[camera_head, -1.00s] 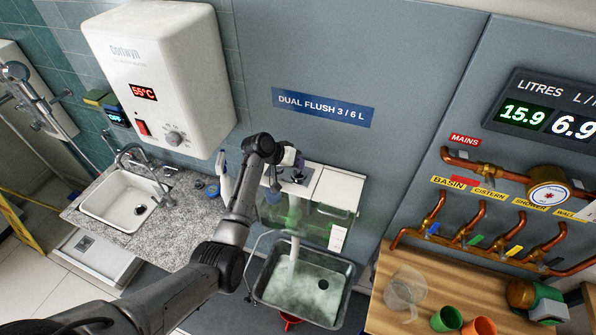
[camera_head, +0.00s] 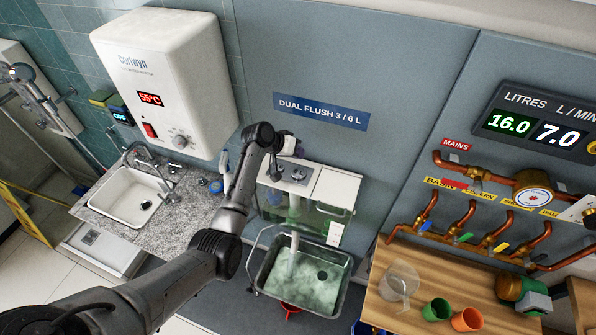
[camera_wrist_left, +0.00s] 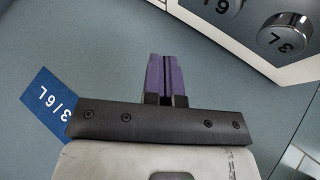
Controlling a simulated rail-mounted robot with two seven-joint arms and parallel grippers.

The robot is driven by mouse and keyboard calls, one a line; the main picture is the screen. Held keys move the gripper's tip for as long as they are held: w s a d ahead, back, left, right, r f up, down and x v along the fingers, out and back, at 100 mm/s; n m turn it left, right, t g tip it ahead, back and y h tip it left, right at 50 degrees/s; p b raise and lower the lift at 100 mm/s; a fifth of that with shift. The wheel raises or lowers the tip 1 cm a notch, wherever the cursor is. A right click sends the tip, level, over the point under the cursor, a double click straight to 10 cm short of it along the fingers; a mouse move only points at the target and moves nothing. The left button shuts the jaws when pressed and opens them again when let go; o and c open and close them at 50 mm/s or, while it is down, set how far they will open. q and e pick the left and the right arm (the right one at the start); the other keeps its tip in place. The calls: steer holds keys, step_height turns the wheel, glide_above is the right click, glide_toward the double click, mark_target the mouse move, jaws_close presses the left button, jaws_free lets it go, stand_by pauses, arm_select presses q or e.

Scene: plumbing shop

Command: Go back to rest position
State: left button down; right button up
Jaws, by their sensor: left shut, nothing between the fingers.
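My left gripper (camera_head: 297,148) is at the top of the white dual-flush cistern (camera_head: 335,190), above and near its flush buttons (camera_head: 299,174). In the left wrist view its purple fingers (camera_wrist_left: 166,78) are together with nothing between them. Two round metal buttons (camera_wrist_left: 285,33), marked 3L and 6L, show at the upper right there, apart from the fingers. My left arm reaches in from the lower left of the head view. My right gripper is not in view.
A tub of churning water (camera_head: 300,282) stands below the cistern. A sink (camera_head: 130,195) in a granite counter and a water heater (camera_head: 165,80) are at left. Copper pipes (camera_head: 470,205) and a wooden bench (camera_head: 425,270) with cups are at right.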

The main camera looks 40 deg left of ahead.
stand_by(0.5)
arm_select(q)
steer(key=shift+s+a+g, duration=0.2)
steer(key=shift+s+g, duration=0.1)
step_height(320, 180, up, 14)
steer(key=s+d+t+y, duration=0.1)
steer(key=s+t+y, duration=0.1)
steer(key=y, duration=0.2)
steer(key=s+d+r+m+y, duration=0.1)
steer(key=s+d+m+y, duration=0.1)
steer(key=s+d, duration=0.35)
steer(key=s+d+f+m+p, duration=0.1)
steer(key=s+d+f, duration=0.35)
steer(key=s, duration=0.35)
steer(key=s+d+f+m, duration=0.1)
steer(key=s+d+f, duration=0.2)
steer(key=s+d, duration=0.35)
steer(key=s+d+f+g+h, duration=0.1)
steer(key=s+f+g, duration=0.2)
steer(key=s+f, duration=0.3)
steer(key=s+d+f+m+g+p, duration=0.1)
steer(key=s+f, duration=0.5)
steer(key=s, duration=0.8)
steer(key=shift+s+d+f+g+h, duration=0.15)
steer(key=shift+s+f+g+h, duration=0.2)
steer(key=shift+g, duration=0.55)
